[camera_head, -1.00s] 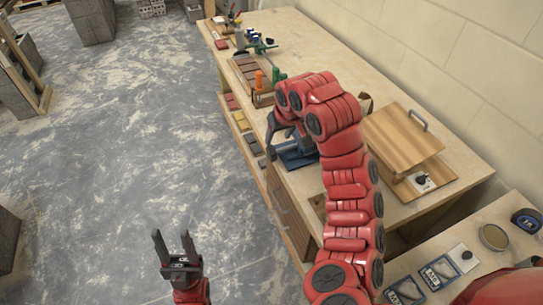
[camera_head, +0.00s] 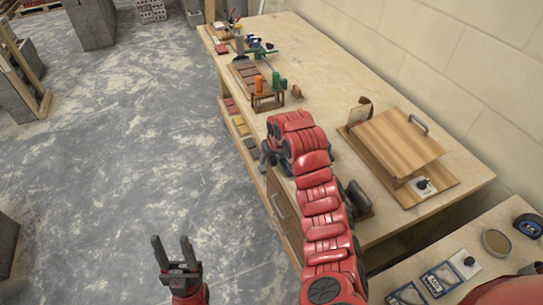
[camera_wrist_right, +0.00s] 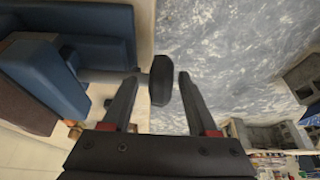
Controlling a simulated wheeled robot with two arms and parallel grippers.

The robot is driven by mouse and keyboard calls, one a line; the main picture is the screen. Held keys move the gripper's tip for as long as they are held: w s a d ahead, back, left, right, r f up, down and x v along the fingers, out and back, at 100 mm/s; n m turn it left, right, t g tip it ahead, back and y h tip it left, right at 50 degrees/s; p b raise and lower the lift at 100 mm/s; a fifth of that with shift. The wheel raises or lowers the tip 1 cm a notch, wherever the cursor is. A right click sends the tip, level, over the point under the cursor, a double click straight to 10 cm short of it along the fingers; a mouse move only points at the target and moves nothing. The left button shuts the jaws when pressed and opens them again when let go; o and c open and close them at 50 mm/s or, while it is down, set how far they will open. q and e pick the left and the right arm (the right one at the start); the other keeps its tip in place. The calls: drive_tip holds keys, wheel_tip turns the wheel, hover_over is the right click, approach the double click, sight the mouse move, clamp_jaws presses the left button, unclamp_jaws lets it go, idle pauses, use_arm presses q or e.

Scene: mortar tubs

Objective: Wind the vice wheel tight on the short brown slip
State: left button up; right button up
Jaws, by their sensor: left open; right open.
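The blue vice (camera_wrist_right: 105,22) fills the left of the right wrist view; in the head view my right arm hides it. Its dark wheel (camera_wrist_right: 161,88) sits on a short grey shaft. A dark brown piece (camera_wrist_right: 20,108) lies against the blue jaw block; I cannot tell if it is the short slip or how firmly it is held. My right gripper (camera_wrist_right: 157,78) is open, with its fingers on either side of the wheel and gaps showing. In the head view the right gripper (camera_head: 268,153) is mostly hidden. My left gripper (camera_head: 174,248) is open and empty above the floor.
A wooden board with a handle (camera_head: 395,145) lies right of my arm on the bench (camera_head: 325,70). Orange (camera_head: 260,84) and green (camera_head: 279,82) pieces stand on a small rack. Slips lie on a shelf under the bench's left edge.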

clamp_jaws()
drive_tip(key=shift+d+t, duration=0.1)
drive_tip(key=shift+t, duration=0.3)
drive_tip(key=shift+f+b, duration=0.1)
drive_tip(key=shift+b, duration=0.3)
drive_tip(key=t+y+b, duration=0.1)
drive_tip(key=t, duration=0.1)
drive_tip(key=shift+s+f+t+b, duration=0.1)
drive_tip(key=shift+s+t+b, duration=0.05)
drive_tip(key=shift+t+b, duration=0.2)
drive_tip(key=shift+t+y+b, duration=0.3)
drive_tip(key=shift+t+b, duration=0.65)
drive_tip(key=shift+t+y+b, duration=0.3)
drive_tip(key=shift+t+b, duration=0.35)
drive_tip(key=shift+t, duration=0.05)
drive_tip(key=shift+r, duration=0.25)
